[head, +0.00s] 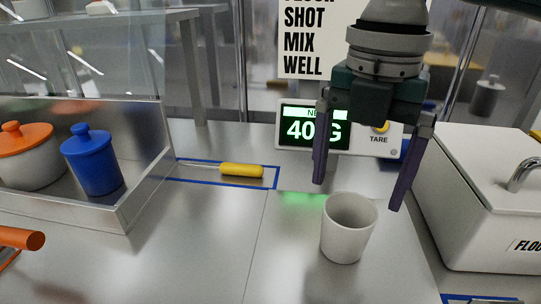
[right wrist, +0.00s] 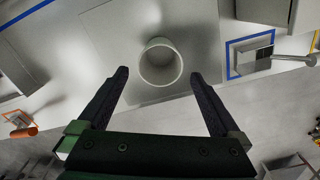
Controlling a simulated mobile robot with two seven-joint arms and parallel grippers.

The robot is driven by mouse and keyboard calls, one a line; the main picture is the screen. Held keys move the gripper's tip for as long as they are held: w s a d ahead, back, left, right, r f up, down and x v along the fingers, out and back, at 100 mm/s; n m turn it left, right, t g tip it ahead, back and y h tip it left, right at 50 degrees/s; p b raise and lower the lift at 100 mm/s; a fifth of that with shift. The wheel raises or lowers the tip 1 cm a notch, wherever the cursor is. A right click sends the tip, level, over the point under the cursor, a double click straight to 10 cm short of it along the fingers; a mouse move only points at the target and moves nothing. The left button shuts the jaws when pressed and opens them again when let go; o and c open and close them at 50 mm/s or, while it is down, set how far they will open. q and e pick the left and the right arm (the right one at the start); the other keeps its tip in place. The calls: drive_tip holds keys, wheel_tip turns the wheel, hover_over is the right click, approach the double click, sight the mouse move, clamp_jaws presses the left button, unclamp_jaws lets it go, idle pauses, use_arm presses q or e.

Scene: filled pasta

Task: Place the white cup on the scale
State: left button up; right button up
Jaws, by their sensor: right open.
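The white cup (head: 347,230) stands upright on the flat pale plate of the scale (head: 290,270), in front of its display (head: 304,128). The display shows green digits, partly hidden by a finger of mine. My right gripper (head: 357,196) is open and empty, pointing down above and just behind the cup. In the right wrist view the cup (right wrist: 160,64) shows its open mouth between and slightly beyond the fingertips (right wrist: 160,74), with gaps on both sides. My left gripper is not in view.
A steel tray (head: 130,205) at left holds a blue lidded pot (head: 92,162) and a white pot with orange lid (head: 28,158). A yellow-handled tool (head: 241,170) lies in a blue outline. A white flour bin (head: 480,200) stands close on the right.

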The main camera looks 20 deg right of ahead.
drive_tip(key=s+a+f+m, duration=0.1)
drive_tip(key=a, duration=0.2)
drive_tip(key=s+a+f+m+y, duration=0.1)
drive_tip(key=s+a+m, duration=0.1)
drive_tip(key=a, duration=0.1)
drive_tip(key=s+a+f+m+t+y, duration=0.1)
drive_tip(key=s+a, duration=0.1)
drive_tip(key=a, duration=0.1)
drive_tip(key=shift+a+f+m, duration=0.35)
drive_tip(key=shift+f+m, duration=0.05)
drive_tip(key=s+d+f+m+t, duration=0.1)
drive_tip(key=s+d+m, duration=0.1)
drive_tip(key=m, duration=0.4)
drive_tip(key=s+d+f+m+h, duration=0.1)
drive_tip(key=s+d+m, duration=0.1)
drive_tip(key=s+m, duration=0.3)
drive_tip(key=s+d+f+m+t, duration=0.1)
drive_tip(key=s+d+f+m, duration=0.1)
drive_tip(key=m, duration=0.5)
drive_tip(key=shift+s+t, duration=0.3)
drive_tip(key=shift+s, duration=0.55)
drive_tip(key=shift+s+d+m+h, duration=0.2)
drive_tip(key=shift+d+m+h, duration=0.1)
drive_tip(key=shift+h, duration=0.1)
